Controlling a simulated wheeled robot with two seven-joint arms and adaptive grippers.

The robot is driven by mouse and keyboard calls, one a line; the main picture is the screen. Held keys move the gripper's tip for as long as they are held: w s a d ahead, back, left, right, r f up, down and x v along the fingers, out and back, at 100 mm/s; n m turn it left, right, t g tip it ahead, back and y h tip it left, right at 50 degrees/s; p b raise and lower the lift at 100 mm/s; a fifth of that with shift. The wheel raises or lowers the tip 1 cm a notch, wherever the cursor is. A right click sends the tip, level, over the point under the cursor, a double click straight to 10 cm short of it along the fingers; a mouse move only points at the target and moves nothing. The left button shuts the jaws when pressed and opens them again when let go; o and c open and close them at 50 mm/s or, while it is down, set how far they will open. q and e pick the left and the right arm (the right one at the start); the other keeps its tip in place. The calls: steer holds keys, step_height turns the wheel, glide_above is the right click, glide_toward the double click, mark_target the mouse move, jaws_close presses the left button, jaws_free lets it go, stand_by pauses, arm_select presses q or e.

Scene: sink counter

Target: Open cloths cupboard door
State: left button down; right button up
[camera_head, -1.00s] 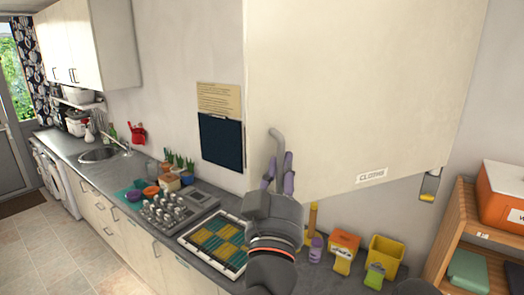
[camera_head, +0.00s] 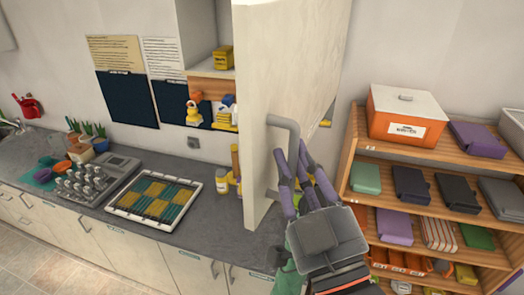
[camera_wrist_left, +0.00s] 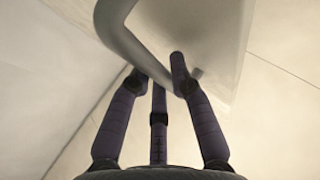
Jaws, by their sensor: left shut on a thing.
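The pale cloths cupboard door (camera_head: 262,95) stands swung well outward in the head view, its free edge toward me. To its left the cupboard interior shows, with a shelf (camera_head: 212,73). The grey bar handle (camera_head: 284,121) is on the door's right-hand face. My left gripper (camera_head: 293,168) is shut on the handle, its purple fingers around the lower part. In the left wrist view the curved handle (camera_wrist_left: 123,38) runs down to the fingers of my left gripper (camera_wrist_left: 156,75). The exact contact is partly hidden. My right gripper is out of view.
A wooden shelf unit (camera_head: 352,187) with boxes and folded cloths stands close to the right of my left gripper. The counter (camera_head: 213,207) below holds a patterned tray (camera_head: 107,208) and several small items. The door blocks part of the wall behind it.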

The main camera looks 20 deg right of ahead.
arm_select(q)
steer(key=shift+s+d+r, duration=0.1)
steer(key=shift+s+d, duration=0.5)
steer(key=c, duration=1.4)
jaws_free()
steer(key=shift+w+d, duration=0.15)
steer(key=shift+w, duration=0.05)
